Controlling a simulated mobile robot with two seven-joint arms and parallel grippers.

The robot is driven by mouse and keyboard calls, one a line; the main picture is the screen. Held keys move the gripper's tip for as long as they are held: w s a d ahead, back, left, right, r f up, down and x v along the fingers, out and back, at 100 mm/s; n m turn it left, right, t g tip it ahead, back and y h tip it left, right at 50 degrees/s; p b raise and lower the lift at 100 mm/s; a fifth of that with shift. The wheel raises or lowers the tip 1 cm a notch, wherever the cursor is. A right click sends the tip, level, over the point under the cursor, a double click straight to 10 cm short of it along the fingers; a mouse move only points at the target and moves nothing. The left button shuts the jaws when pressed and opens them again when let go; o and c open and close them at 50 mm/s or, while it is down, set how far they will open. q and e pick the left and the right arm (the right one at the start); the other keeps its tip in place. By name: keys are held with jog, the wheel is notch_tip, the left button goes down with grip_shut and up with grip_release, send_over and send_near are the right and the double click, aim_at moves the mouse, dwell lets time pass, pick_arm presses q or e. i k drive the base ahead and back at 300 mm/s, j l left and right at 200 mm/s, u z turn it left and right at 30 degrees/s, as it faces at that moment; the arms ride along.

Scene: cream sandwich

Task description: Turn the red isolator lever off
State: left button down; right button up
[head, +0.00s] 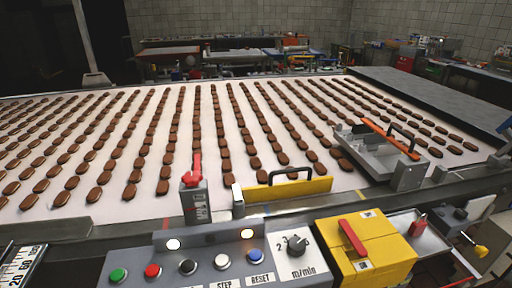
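A red lever (352,237) lies slantwise across the top of a yellow box (376,262) at the bottom right of centre in the head view. Small pale labels sit at the lever's far and near ends, too small to read. A second red part (194,170) stands upright on a small grey post (195,203) at the conveyor's front edge. Neither of my grippers is in view.
A grey control panel (215,270) with several buttons and a speed knob (296,243) stands left of the yellow box. Behind it, a white conveyor (60,212) carries rows of brown biscuits. A yellow guard with a black handle (285,190) and a metal tray (418,238) are nearby.

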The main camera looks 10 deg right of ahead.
aim_at(345, 226)
jog(key=z, duration=1.25)
